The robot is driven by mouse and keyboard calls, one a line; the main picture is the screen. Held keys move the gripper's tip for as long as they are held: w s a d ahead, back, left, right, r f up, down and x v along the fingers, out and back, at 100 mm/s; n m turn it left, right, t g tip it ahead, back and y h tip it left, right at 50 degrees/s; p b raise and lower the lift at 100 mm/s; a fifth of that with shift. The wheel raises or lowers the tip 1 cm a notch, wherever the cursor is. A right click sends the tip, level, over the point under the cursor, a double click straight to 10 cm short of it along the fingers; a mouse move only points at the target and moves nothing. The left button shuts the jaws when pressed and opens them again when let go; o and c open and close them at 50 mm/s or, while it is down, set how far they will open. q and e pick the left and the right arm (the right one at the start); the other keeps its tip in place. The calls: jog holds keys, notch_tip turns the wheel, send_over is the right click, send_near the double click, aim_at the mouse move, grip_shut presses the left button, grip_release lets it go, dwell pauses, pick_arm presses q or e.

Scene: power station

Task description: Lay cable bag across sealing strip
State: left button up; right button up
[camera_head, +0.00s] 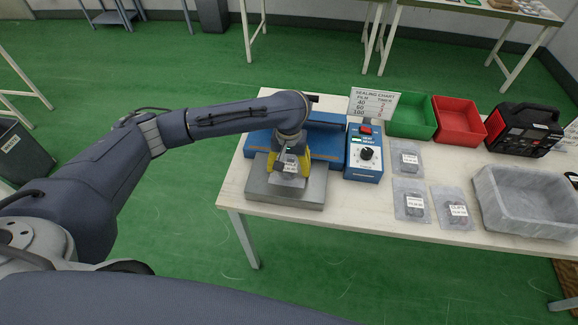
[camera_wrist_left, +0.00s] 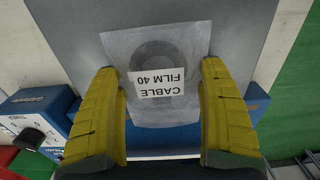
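The clear cable bag labelled "CABLE FILM 40" (camera_wrist_left: 157,83) lies over the sealer's grey plate (camera_head: 255,185), with one end reaching the blue sealer body (camera_head: 325,143). Its label also shows in the head view. My left gripper (camera_head: 288,166) is directly above the bag. In the left wrist view its yellow fingers (camera_wrist_left: 160,72) are wide apart, one at each side of the bag; the fingertips are close to its edges, and contact is unclear. The sealing strip is hidden by my arm and the bag. My right gripper is not in view.
A blue control box (camera_head: 364,155) with a dial stands right of the sealer, near a sealing chart (camera_head: 374,103). Several other bags lie to its right. Green (camera_head: 411,117) and red (camera_head: 459,120) bins, a black-red device (camera_head: 524,130) and a grey tray (camera_head: 525,205) occupy the right side.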

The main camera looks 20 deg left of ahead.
aim_at(289, 166)
pick_arm(q)
notch_tip(289, 166, up, 12)
jog(key=shift+r, duration=0.15)
dwell(0.8)
dwell(0.4)
